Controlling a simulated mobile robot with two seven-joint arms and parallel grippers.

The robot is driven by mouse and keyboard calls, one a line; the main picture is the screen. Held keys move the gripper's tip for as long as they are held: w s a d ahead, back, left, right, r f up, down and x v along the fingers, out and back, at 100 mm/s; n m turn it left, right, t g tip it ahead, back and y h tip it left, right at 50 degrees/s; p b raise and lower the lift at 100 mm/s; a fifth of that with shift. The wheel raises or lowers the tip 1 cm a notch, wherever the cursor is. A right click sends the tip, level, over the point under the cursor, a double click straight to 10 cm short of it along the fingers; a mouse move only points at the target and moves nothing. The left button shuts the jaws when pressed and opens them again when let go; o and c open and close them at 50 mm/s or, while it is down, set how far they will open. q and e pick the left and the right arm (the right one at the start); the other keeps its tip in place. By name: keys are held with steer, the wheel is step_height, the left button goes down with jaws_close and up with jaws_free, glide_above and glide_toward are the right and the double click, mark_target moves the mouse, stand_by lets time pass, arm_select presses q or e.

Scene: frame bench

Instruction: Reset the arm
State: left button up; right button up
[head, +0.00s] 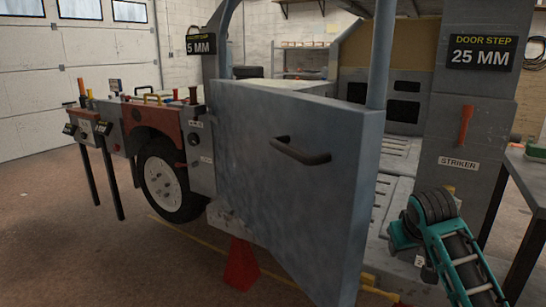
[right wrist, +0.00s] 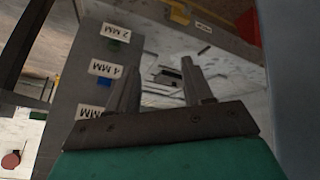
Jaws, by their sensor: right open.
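My right arm (head: 450,245), teal and dark grey, shows at the lower right of the head view, in front of the door opening and below the pillar marked STRIKER. Its gripper fingers cannot be made out there. In the right wrist view my right gripper (right wrist: 158,68) is open, with its two grey fingers apart and nothing between them. Beyond the fingers is a grey panel (right wrist: 85,65) with labels reading 2 MM and 4 MM; a third is partly hidden by the gripper. My left arm and gripper are not in view.
A grey-blue door (head: 270,190) with a dark handle (head: 300,151) stands ajar left of my right arm. The grey pillar (head: 465,130) with a red lever rises behind the arm. A bench (head: 530,175) edges the right side. A red stand (head: 241,265) is under the door.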

steer(key=s+a+f+n+g+y, duration=0.1)
steer(key=s+a+f, duration=0.2)
steer(key=s+f, duration=0.45)
steer(key=s+a+f+g+y, duration=0.1)
steer(key=s+a+f, duration=0.3)
steer(key=s, duration=0.6)
steer(key=s+a+f+y, duration=0.1)
steer(key=s+a+f, duration=0.15)
steer(key=s, duration=1.45)
steer(key=w+a+f+n+t+y, duration=0.1)
steer(key=w+a+f+t, duration=0.1)
steer(key=w+f+t, duration=0.15)
steer(key=w+a+f+t+y, duration=0.2)
steer(key=w+a, duration=0.1)
steer(key=w, duration=0.2)
arm_select(q)
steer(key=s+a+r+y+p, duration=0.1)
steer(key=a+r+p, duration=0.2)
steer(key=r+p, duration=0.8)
steer(key=p, duration=0.4)
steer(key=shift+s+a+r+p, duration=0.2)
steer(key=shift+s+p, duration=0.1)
steer(key=shift+p, duration=0.1)
arm_select(e)
steer(key=s+d+r+h, duration=0.1)
steer(key=d+r, duration=0.2)
steer(key=r, duration=0.9)
steer(key=shift+s+t, duration=0.2)
steer(key=shift+t, duration=0.15)
